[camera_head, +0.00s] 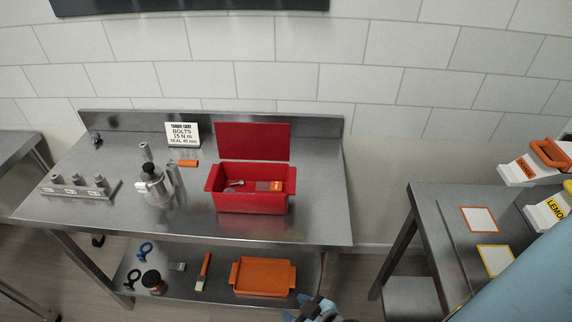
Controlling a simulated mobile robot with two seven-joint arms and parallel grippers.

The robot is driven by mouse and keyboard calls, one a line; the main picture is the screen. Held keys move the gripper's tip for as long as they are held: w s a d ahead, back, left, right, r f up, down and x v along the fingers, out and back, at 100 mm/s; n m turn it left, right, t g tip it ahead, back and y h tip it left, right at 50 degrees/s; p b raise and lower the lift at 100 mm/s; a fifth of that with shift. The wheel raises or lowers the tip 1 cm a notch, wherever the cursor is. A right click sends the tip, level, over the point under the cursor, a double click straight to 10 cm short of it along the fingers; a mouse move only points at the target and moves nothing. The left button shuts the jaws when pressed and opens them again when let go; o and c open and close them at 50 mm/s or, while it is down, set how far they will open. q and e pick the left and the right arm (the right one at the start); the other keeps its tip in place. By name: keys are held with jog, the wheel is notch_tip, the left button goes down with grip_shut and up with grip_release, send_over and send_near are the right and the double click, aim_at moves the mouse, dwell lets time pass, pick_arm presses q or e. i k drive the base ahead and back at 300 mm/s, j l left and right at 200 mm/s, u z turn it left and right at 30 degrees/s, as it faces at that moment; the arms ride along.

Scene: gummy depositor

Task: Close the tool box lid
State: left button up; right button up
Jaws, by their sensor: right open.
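The red tool box (252,203) stands on the steel table, right of its middle. Its red lid (252,141) stands upright at the back edge, so the box is open. Inside it lie a small silver tool (234,184) and an orange-and-grey item (269,186). My right gripper (318,308) shows at the bottom edge, below and in front of the table, well apart from the box. It is open, and only part of it shows. My left gripper is not in view.
On the steel table (320,215) stand a silver depositor part (155,185), a grey block with pegs (80,187) and a sign (182,135). An orange handle (188,163) lies left of the box. The lower shelf holds an orange tray (263,276). Another table (430,200) stands right.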

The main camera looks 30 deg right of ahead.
aim_at(235, 141)
jog(key=k+z, duration=0.1)
jog(key=z, duration=0.6)
